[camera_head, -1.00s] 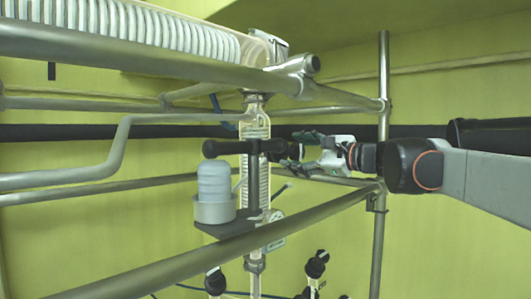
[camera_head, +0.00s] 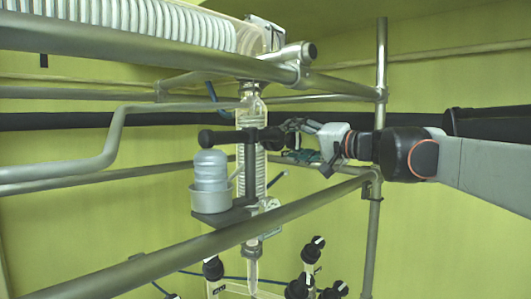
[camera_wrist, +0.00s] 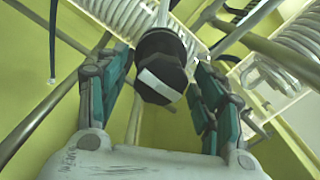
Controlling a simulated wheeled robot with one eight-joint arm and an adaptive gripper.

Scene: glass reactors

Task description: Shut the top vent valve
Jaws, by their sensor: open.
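In the wrist view, a black faceted valve knob (camera_wrist: 158,62) with a white stripe across its face sits between my fingers. The stripe runs slantwise. In the head view, my gripper (camera_head: 291,142) comes in from the right to the right end of a black horizontal bar (camera_head: 222,137) in front of the glass column (camera_head: 252,170). My fingers partly cover that end, so the knob cannot be made out clearly there.
A steel rail (camera_head: 215,252) crosses in front below, and another rail (camera_head: 130,45) crosses above. A grey-white bottle in a cup (camera_head: 210,172) stands left of the column. Several black-capped valves (camera_head: 313,248) are lower down. An upright pole (camera_head: 381,75) stands behind my arm.

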